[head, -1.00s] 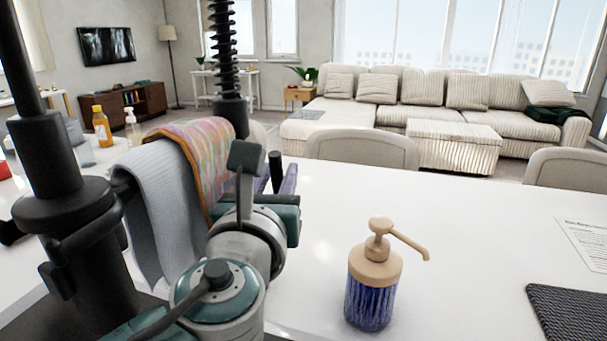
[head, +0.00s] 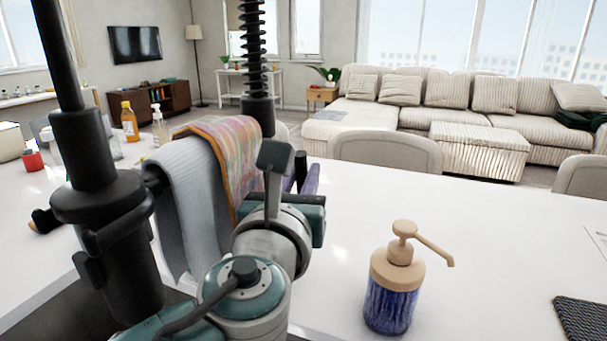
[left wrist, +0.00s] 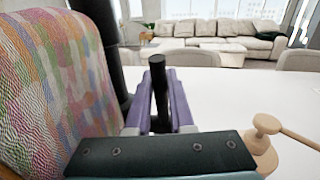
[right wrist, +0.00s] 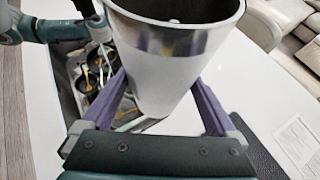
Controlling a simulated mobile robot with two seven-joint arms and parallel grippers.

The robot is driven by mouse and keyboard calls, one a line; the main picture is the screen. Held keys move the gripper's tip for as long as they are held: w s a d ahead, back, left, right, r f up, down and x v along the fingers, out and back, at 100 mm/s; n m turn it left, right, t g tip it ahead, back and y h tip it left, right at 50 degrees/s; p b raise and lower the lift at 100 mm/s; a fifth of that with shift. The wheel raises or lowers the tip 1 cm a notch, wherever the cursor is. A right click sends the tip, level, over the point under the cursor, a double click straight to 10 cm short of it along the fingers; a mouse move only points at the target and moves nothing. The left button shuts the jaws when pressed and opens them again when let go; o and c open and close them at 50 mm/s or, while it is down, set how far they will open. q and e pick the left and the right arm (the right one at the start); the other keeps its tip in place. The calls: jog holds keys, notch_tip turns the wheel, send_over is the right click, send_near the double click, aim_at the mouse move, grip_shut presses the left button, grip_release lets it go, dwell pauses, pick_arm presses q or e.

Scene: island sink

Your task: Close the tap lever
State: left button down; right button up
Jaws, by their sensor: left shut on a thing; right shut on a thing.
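The black tap (head: 100,180) rises at the left of the head view, with a tall spring hose. Its lever appears to be the short black rod (left wrist: 158,90) standing between the purple fingers of my left gripper (head: 307,178). My left gripper is shut on this rod, to the right of the hung towels. The lever's base is hidden behind my gripper body. My right gripper (right wrist: 168,98) shows only in its wrist view. It is shut on a white cup (right wrist: 170,75) with a shiny metal rim, held with its mouth toward the top of the picture.
A grey towel (head: 190,205) and a colourful towel (head: 235,150) hang beside the tap. A soap dispenser (head: 392,285) stands right of my left arm. A sink (right wrist: 75,75) holding dishes lies beyond the cup. The white counter (head: 480,230) is mostly clear on the right.

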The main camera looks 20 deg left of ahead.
dwell(0.4)
pick_arm(q)
jog(key=shift+r+p, duration=0.15)
jog(key=shift+p, duration=0.15)
pick_arm(e)
jog(key=shift+r, duration=0.35)
pick_arm(q)
jog(key=g+p, duration=0.1)
jog(key=p, duration=0.1)
jog(key=w+p, duration=0.1)
jog(key=p, duration=0.2)
jog(key=shift+w+r+g, duration=0.1)
jog(key=shift+r+g, duration=0.2)
jog(key=shift+g, duration=0.1)
jog(key=shift+w+f+p, duration=0.15)
jog(key=shift+p, duration=0.3)
jog(key=shift+f, duration=0.3)
pick_arm(e)
jog(key=r, duration=0.5)
jog(key=shift+w+r, duration=0.35)
jog(key=shift+r, duration=0.05)
pick_arm(q)
jog(key=c, duration=0.8)
grip_release()
jog(key=shift+r, duration=0.1)
